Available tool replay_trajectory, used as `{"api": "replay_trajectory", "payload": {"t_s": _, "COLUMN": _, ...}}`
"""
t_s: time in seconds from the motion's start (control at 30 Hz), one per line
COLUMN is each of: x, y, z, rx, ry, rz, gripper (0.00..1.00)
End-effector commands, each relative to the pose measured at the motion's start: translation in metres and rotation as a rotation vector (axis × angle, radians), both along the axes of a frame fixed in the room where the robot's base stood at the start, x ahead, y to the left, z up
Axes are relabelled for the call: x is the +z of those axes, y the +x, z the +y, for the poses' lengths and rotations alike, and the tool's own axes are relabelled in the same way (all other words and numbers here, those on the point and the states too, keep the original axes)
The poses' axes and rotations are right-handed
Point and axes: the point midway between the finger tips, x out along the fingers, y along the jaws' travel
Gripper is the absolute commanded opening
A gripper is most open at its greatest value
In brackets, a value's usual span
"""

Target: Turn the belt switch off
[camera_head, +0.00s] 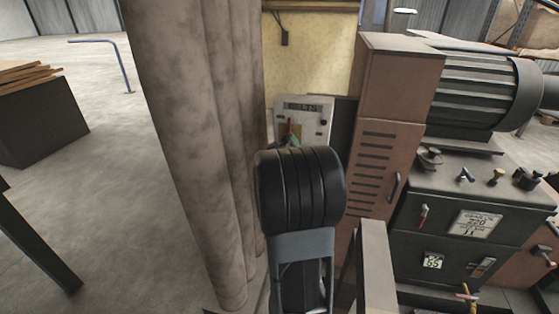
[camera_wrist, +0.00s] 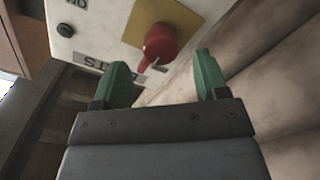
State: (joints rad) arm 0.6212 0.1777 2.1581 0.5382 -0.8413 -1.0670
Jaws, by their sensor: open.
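The belt switch is a red rotary knob (camera_wrist: 160,42) with a pointed lever, set on a yellow plate (camera_wrist: 180,15) on a pale panel (camera_wrist: 85,30). The panel carries lettering that reads partly as "BELTS" in the wrist view. In the head view the panel (camera_head: 313,112) stands beyond my arm, and a little of the red knob (camera_head: 290,130) shows. My gripper (camera_wrist: 158,85) has two green fingers, spread apart and empty. The knob lies just beyond and between the fingertips in the wrist view. I cannot tell whether a finger touches it. My arm hides most of the gripper in the head view.
Thick grey columns (camera_head: 195,140) stand close on the left of the panel. A brown cabinet (camera_head: 385,150) stands on the right, with a dark machine (camera_head: 470,225) with several levers beside it. A black button (camera_wrist: 66,30) sits on the panel. Open floor (camera_head: 110,180) lies left.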

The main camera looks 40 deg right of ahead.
Motion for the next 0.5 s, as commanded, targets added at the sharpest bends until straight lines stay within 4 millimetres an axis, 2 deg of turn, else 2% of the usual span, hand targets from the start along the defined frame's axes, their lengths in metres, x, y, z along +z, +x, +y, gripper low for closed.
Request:
{"api": "replay_trajectory", "payload": {"t_s": 0.2, "x": 0.0, "y": -0.024, "z": 0.039, "rx": 0.002, "ry": 0.0, "rz": -0.001, "gripper": 0.67}}
{"api": "replay_trajectory", "payload": {"t_s": 0.5, "x": 0.0, "y": -0.044, "z": 0.07, "rx": 0.001, "ry": -0.001, "rz": 0.0, "gripper": 0.67}}
